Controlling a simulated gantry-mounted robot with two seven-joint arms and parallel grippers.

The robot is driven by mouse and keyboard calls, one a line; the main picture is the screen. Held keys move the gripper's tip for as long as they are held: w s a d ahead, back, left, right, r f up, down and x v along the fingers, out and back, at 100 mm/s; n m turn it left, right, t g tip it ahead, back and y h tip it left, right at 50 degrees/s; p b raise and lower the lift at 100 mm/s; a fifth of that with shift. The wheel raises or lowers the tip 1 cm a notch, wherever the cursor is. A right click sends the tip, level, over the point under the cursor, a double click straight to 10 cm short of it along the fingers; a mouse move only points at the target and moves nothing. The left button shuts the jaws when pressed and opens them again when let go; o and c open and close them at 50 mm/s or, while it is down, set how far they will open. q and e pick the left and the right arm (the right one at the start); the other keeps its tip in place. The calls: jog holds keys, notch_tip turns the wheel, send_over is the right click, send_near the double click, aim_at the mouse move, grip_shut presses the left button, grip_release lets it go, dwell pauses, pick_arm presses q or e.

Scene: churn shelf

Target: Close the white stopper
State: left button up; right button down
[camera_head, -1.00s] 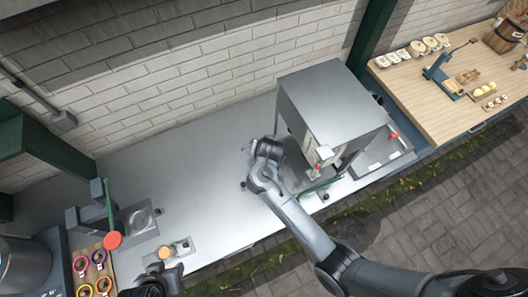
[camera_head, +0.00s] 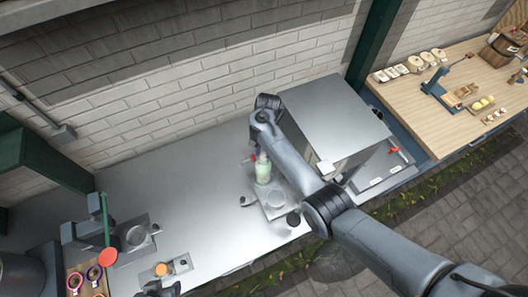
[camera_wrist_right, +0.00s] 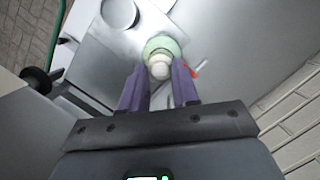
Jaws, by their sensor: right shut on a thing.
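A pale green bottle (camera_head: 263,172) stands upright on a small metal plate on the steel counter, left of a steel box. Its rounded white stopper (camera_wrist_right: 160,69) sits at the top of the green bottle, which also shows in the right wrist view (camera_wrist_right: 161,45). My right gripper (camera_head: 262,151) reaches down over the bottle. In the right wrist view its purple fingers (camera_wrist_right: 160,80) are shut on the white stopper, one on each side. Whether the stopper is fully seated cannot be seen. My left gripper (camera_head: 158,291) is cut off at the bottom edge.
The steel box (camera_head: 335,112) stands close to the right of my right arm. A red-tipped part is beside the bottle. A bracket with a red disc (camera_head: 107,256) stands at the left. The middle of the counter (camera_head: 190,195) is clear. A brick wall runs behind.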

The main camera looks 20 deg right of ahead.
jog(key=shift+d+f, duration=0.1)
jog(key=shift+f, duration=0.05)
dwell(0.4)
jog(key=c, duration=0.9)
grip_release()
jog(key=shift+g, duration=0.3)
jog(key=shift+o, duration=0.4)
